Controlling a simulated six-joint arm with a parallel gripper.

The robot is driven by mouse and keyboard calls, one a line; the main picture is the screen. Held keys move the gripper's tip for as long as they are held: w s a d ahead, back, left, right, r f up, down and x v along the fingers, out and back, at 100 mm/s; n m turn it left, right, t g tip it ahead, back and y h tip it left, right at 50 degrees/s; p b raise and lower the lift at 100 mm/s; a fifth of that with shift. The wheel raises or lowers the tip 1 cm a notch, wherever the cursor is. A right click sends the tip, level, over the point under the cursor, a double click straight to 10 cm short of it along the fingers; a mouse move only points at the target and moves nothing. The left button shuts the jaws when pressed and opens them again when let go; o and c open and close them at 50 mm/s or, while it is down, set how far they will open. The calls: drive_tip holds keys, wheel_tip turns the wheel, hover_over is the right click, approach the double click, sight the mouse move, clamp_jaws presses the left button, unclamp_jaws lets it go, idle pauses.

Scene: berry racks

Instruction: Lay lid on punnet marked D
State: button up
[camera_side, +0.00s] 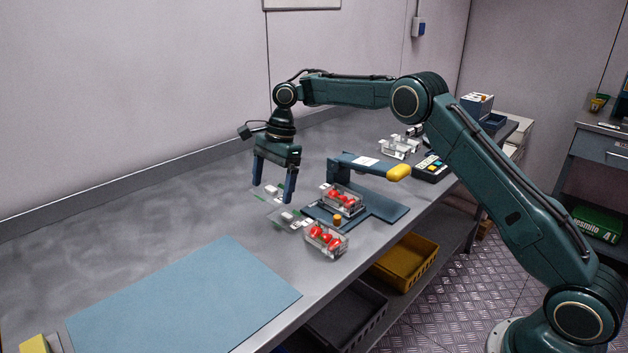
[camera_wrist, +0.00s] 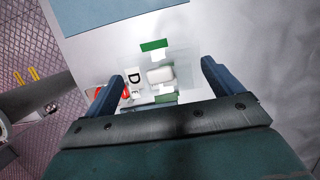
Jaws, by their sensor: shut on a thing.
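My gripper (camera_side: 273,192) points down over the bench, its two fingers apart with a clear lid (camera_side: 271,190) between their tips. The lid has a pale block on top, which also shows between the fingers in the wrist view (camera_wrist: 160,75). A second clear lid (camera_side: 287,218) lies just in front of it. One clear punnet of red berries (camera_side: 325,239) stands near the bench's front edge. Another punnet (camera_side: 342,200) stands behind it on a dark blue base. A letter D card (camera_wrist: 134,78) shows beside red berries in the wrist view; I cannot tell which punnet it marks.
A small orange knob (camera_side: 337,220) is between the punnets. Clear empty containers (camera_side: 400,146) and a button box (camera_side: 430,168) stand farther back. A blue mat (camera_side: 185,298) lies clear at left.

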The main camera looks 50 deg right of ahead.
drive_tip(key=s+d+r, duration=0.1)
drive_tip(key=s+d, duration=0.2)
drive_tip(key=d, duration=0.6)
drive_tip(key=s+d+r, duration=0.1)
drive_tip(key=s+d, duration=0.2)
drive_tip(key=d, duration=0.6)
drive_tip(key=shift+s, duration=0.25)
drive_tip(key=shift+d+f, duration=0.1)
drive_tip(key=shift+f, duration=0.05)
drive_tip(key=shift+f, duration=2.85)
drive_tip(key=shift+f, duration=0.35)
drive_tip(key=o, duration=0.7)
drive_tip(key=shift+c, duration=0.2)
